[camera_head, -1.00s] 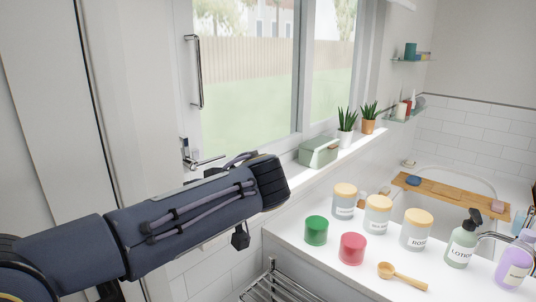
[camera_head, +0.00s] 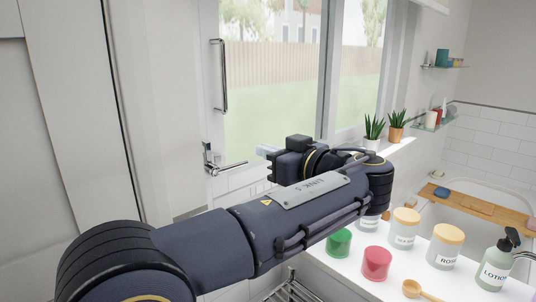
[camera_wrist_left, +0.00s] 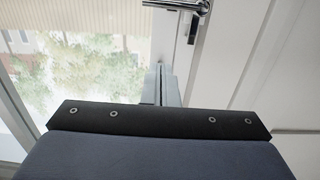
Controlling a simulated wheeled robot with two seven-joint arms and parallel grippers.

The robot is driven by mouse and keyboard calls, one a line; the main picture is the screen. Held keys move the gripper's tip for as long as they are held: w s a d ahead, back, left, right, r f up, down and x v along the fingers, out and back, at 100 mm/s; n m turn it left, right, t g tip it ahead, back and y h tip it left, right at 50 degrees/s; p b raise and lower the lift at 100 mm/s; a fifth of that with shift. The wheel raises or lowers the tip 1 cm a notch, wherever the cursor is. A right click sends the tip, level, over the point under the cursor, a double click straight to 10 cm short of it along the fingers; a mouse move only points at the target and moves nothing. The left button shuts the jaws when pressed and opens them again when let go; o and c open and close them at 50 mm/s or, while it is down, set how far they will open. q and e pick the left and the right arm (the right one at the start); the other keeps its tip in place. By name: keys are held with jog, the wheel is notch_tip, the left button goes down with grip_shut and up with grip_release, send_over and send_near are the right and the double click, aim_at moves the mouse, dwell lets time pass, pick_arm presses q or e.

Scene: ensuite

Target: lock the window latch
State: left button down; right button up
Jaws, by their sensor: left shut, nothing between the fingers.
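The window latch (camera_head: 224,167) is a chrome lever on a small plate at the lower left of the window frame. In the head view its lever points right, nearly level. My left gripper (camera_head: 265,150) is just right of the lever's free end, with its pale fingers pointing left towards it. The fingers are shut and empty, and a gap shows between them and the latch. In the left wrist view the closed fingers (camera_wrist_left: 165,86) point up, and part of the latch (camera_wrist_left: 178,4) shows at the top edge. My right gripper is not in view.
A vertical chrome handle (camera_head: 219,75) is on the frame above the latch. Potted plants (camera_head: 374,131) stand on the sill to the right. Below my arm, a counter holds a green jar (camera_head: 339,242), a red jar (camera_head: 376,263), lidded canisters and a lotion bottle (camera_head: 495,262).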

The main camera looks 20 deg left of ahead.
pick_arm(q)
jog(key=p, duration=0.2)
send_over(245, 163)
jog(key=s+d, duration=0.2)
jog(key=s, duration=0.1)
jog(key=shift+w+a+f, duration=0.1)
jog(key=shift+a+f, duration=0.1)
jog(key=shift+f, duration=0.9)
jog(key=shift+w+a+f, duration=0.1)
jog(key=shift+a+f, duration=0.05)
jog(key=shift+f, duration=0.95)
jog(key=shift+d+f+m+b, duration=0.1)
jog(key=shift+f+m+b, duration=0.3)
jog(key=shift+m+b, duration=0.3)
jog(key=shift+s+a+f+m+y, duration=0.2)
jog(key=shift+s+f+m, duration=0.65)
jog(key=shift+m, duration=1.9)
jog(key=shift+s+a+f+m+y, duration=0.1)
jog(key=shift+s+a+f+m, duration=0.2)
jog(key=shift+f+m, duration=1.75)
jog(key=shift+s+a+f+m+y, duration=0.1)
jog(key=shift+s+a+f+m, duration=0.3)
jog(key=shift+m, duration=3)
jog(key=shift+s+d+f, duration=0.15)
